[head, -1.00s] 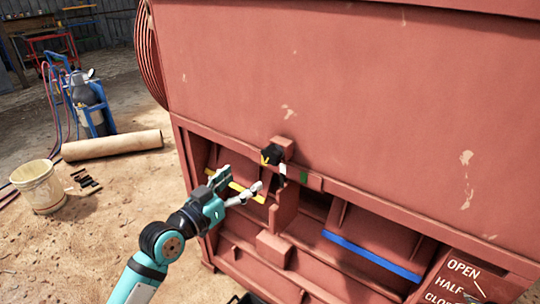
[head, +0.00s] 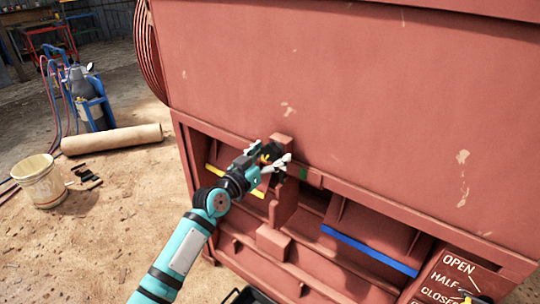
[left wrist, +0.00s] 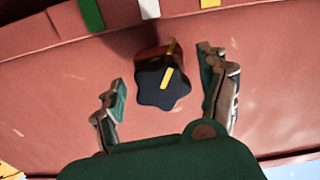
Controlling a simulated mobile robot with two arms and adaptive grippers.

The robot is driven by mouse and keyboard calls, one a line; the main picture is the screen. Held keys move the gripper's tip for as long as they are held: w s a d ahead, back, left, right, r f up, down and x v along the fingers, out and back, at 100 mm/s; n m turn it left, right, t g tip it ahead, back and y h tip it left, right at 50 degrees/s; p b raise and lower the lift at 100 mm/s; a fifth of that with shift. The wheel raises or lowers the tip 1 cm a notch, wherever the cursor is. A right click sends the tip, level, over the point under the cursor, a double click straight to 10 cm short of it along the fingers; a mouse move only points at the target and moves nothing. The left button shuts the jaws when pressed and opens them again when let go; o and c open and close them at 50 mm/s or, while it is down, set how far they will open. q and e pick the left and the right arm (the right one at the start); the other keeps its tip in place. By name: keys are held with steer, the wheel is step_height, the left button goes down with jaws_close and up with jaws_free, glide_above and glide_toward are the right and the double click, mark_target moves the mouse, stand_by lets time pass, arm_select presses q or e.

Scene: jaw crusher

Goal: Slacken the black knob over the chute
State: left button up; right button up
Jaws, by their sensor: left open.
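The black knob (left wrist: 160,88) is star-shaped with a yellow pointer mark and sits on a short red block on the machine's front. In the left wrist view it stands between the two spread fingers of my left gripper (left wrist: 163,92), with a gap on both sides. In the head view the left gripper (head: 276,160) is at the knob and mostly hides it. The gripper is open. The chutes below carry a yellow edge (head: 250,188) and a blue edge (head: 370,252). My right gripper is not in view.
Green (left wrist: 91,15) and white (left wrist: 149,8) marks lie on the ledge beside the knob. An OPEN/HALF/CLOSED panel (head: 450,285) is at the lower right.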

arm_select(q)
steer(key=c, duration=1.2)
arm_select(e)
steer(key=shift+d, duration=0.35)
arm_select(q)
steer(key=shift+n, duration=0.4)
steer(key=n, duration=0.3)
steer(key=shift+s+d+n, duration=0.1)
steer(key=shift+n, duration=0.3)
steer(key=n+p, duration=0.1)
steer(key=n, duration=0.3)
steer(key=shift+r+n, duration=0.1)
steer(key=shift+n, duration=0.2)
steer(key=n+p, duration=0.2)
steer(key=n, duration=0.2)
steer(key=shift+d+r, duration=0.1)
steer(key=n+p, duration=0.1)
steer(key=n, duration=0.3)
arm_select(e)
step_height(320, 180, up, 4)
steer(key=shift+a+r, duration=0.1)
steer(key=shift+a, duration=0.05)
arm_select(q)
steer(key=shift+n, duration=0.3)
